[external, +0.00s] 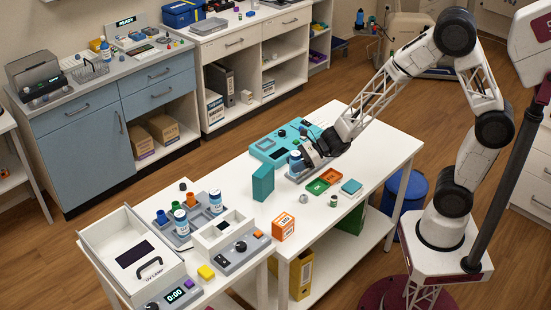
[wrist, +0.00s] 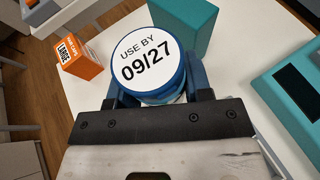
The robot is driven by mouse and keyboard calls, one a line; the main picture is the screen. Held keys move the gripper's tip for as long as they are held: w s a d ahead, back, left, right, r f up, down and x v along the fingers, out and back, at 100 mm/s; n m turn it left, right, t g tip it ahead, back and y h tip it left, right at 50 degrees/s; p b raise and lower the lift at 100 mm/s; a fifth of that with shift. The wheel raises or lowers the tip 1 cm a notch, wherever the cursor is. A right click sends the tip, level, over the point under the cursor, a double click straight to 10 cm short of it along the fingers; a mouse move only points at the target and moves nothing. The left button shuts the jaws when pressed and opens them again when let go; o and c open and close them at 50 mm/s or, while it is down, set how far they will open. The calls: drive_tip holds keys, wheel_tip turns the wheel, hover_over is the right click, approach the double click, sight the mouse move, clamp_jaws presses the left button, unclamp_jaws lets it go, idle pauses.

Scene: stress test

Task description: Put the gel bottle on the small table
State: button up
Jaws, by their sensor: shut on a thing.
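My gripper (external: 306,155) is over the white table (external: 385,135). It is shut on a round container with a blue lid (external: 295,157), which looks like a small white bottle. In the wrist view my gripper (wrist: 160,98) grips this container (wrist: 152,58) from both sides; its top label reads "USE BY 09/27". It is over or on a grey tray; I cannot tell whether it touches. I cannot confirm that it is the gel bottle. Two similar bottles (external: 181,221) (external: 215,202) stand at the left. A lower table (external: 205,287) adjoins the white one.
A teal block (external: 263,183) stands left of the held container. A teal device (external: 272,149) lies behind it. An orange box (external: 284,227) is at the front edge.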

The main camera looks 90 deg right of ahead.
idle(0.3)
drive_tip(key=shift+w+d+r, duration=0.1)
drive_tip(key=shift+w+r, duration=0.2)
drive_tip(key=shift+w, duration=0.25)
drive_tip(key=shift+m+t+h, duration=0.3)
drive_tip(key=shift+m+h, duration=0.4)
drive_tip(key=shift+h, duration=0.1)
drive_tip(key=w+a+r, duration=0.1)
drive_tip(key=w+r, duration=0.1)
drive_tip(key=w, duration=0.2)
drive_tip(key=w+a+r, duration=0.1)
drive_tip(key=w, duration=0.4)
drive_tip(key=w+a+r, duration=0.1)
drive_tip(key=w+r, duration=0.1)
drive_tip(key=w, duration=0.2)
drive_tip(key=shift+w+a+r, duration=0.1)
drive_tip(key=shift+w+r, duration=0.25)
drive_tip(key=w+a+r+m+h, duration=0.2)
drive_tip(key=w+a+r, duration=0.5)
drive_tip(key=w+a, duration=0.3)
drive_tip(key=shift+w+a+r+h, duration=0.2)
drive_tip(key=shift+a+h, duration=0.1)
drive_tip(key=shift+a, duration=0.4)
drive_tip(key=shift+f, duration=0.1)
